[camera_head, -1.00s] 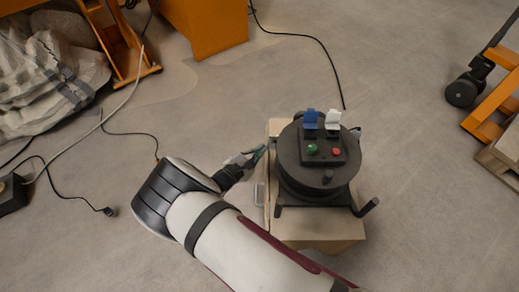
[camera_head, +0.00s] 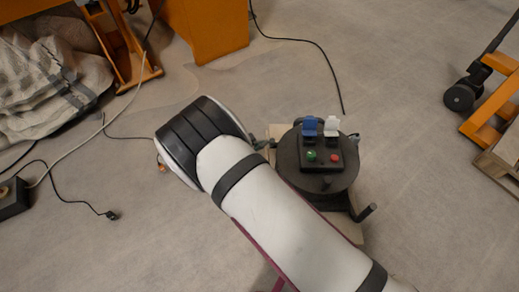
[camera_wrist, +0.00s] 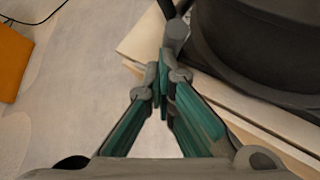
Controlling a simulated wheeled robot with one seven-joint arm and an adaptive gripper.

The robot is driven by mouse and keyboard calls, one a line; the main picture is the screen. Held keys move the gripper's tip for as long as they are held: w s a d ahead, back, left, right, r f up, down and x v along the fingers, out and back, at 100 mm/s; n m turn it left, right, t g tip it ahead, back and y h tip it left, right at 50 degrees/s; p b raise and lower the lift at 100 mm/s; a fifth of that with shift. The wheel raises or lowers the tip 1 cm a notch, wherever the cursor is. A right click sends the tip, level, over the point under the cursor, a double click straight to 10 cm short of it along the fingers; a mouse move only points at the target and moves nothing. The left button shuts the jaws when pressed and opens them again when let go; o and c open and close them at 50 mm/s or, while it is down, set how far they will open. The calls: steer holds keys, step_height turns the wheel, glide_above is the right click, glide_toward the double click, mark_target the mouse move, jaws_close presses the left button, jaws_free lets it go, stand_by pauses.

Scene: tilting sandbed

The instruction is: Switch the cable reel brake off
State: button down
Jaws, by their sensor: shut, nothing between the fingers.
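The cable reel (camera_head: 345,178) is a dark round drum standing on a pale wooden box (camera_head: 279,130). On its top panel are a blue flap, a white flap, a green button (camera_head: 311,155) and a red button (camera_head: 335,158). My gripper (camera_head: 269,143) is at the reel's left side, mostly hidden behind my arm. In the wrist view my gripper (camera_wrist: 162,76) is shut and empty, its tips close to a grey rounded end piece (camera_wrist: 177,33) on a dark bar beside the drum. I cannot tell whether they touch, nor whether that piece is the brake.
A black crank handle (camera_head: 366,212) sticks out at the reel's lower right. Cables lie on the floor at left, near a plug (camera_head: 111,215). An orange pallet truck (camera_head: 490,100) stands at right. An orange cabinet (camera_head: 210,30) and sacks (camera_head: 45,85) are at the back left.

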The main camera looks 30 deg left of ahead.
steer(key=shift+w+a+r+b, duration=0.2)
steer(key=shift+w+r+b, duration=0.1)
steer(key=shift+w, duration=0.2)
steer(key=shift+w+a+r+b, duration=0.2)
steer(key=shift+w+b, duration=0.1)
steer(key=shift+w, duration=0.15)
steer(key=shift+r, duration=0.1)
steer(key=shift+r+p, duration=0.45)
steer(key=shift+r, duration=0.25)
